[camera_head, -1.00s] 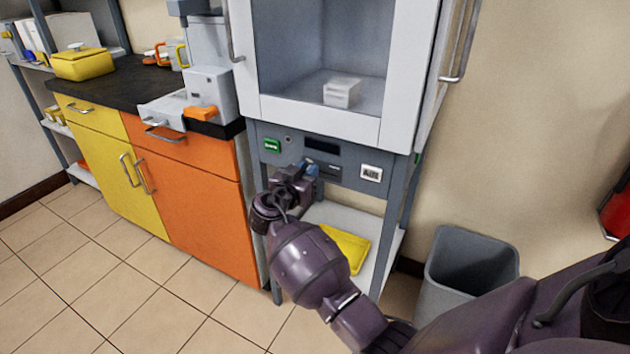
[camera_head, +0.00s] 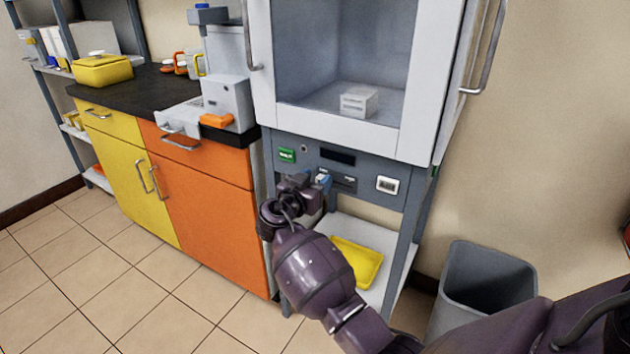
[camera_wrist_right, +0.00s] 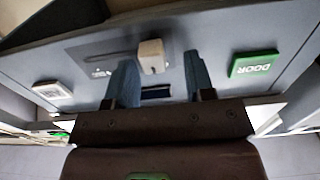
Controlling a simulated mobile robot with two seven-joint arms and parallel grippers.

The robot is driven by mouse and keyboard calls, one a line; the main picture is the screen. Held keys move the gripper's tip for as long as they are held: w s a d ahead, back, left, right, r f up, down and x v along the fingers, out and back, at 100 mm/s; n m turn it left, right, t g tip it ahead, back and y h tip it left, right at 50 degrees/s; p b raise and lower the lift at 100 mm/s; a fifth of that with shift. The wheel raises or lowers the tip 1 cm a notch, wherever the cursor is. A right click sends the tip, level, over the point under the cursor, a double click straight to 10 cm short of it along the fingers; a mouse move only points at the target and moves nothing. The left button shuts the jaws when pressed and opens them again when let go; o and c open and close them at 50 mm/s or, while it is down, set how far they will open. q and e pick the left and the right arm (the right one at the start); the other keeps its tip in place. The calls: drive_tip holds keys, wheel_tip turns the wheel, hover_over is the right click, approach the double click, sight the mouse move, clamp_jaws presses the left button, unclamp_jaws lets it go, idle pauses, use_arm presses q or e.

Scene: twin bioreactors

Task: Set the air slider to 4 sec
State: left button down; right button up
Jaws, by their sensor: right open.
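The air slider's pale, block-shaped knob (camera_wrist_right: 152,56) sits at the right end of its dark track (camera_wrist_right: 100,57) in the right wrist view, which shows the panel upside down. In the head view, the slider area (camera_head: 344,182) is low on the grey control panel, partly hidden by my right gripper (camera_head: 322,182). My right gripper (camera_wrist_right: 160,82) is open, with one blue-grey finger on each side of the knob in the wrist picture. I cannot tell whether either finger touches it. The scale marks are too small to read. My left gripper is out of view.
A green DOOR button (camera_wrist_right: 254,64) and a white labelled button (camera_wrist_right: 52,93) flank the slider. A dark display (camera_head: 337,157) sits above it in the head view. Below are a shelf with a yellow tray (camera_head: 357,262); a grey bin (camera_head: 480,290) stands at right.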

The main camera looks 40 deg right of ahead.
drive_tip(key=v, duration=1)
drive_tip(key=shift+s+a+p, duration=0.15)
drive_tip(key=shift+a+p, duration=0.25)
